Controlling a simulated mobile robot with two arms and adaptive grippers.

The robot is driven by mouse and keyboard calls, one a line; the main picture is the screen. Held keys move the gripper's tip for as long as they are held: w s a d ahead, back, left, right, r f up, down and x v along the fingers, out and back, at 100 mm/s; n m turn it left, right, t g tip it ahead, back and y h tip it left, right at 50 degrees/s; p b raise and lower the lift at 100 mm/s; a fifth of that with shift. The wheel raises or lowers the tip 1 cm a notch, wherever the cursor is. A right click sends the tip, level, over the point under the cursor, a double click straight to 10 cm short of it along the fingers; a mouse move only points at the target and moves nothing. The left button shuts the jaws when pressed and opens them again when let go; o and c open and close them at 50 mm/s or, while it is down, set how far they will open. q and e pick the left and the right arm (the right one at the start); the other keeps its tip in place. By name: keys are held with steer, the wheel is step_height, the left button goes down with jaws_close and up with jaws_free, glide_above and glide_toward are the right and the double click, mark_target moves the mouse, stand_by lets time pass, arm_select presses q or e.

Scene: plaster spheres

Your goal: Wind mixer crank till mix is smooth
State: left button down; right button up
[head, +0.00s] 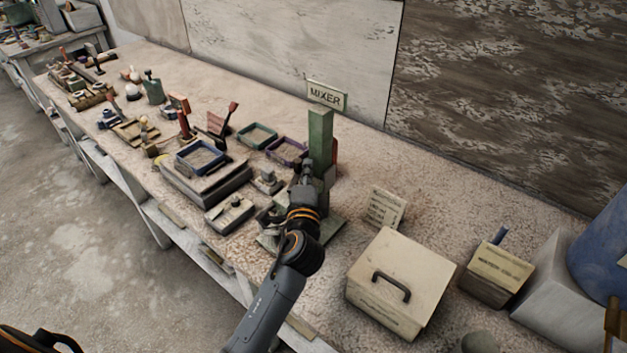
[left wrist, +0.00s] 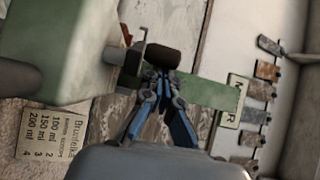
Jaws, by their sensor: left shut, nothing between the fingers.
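The mixer's green upright post (head: 320,140) stands on the bench, with a MIXER sign (head: 326,95) behind its top. My left gripper (head: 306,176) is at the mixer's front side and hides part of it. In the left wrist view the mixer's pale green body (left wrist: 60,45) fills the upper left. A dark crank handle (left wrist: 163,54) sits on a grey metal crank arm (left wrist: 141,48). My left gripper (left wrist: 164,76) is shut and empty, its fingertips right by the handle; whether they touch cannot be told. The mix is not visible. My right gripper is not in view.
A cream box with a black handle (head: 402,280) and a small card (head: 386,207) stand right of the mixer. A blue-rimmed tray (head: 201,158) and small tools crowd the bench to the left. A wall runs behind. Some bench is bare between card and wall.

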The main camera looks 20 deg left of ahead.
arm_select(q)
steer(key=v, duration=1.2)
stand_by(0.5)
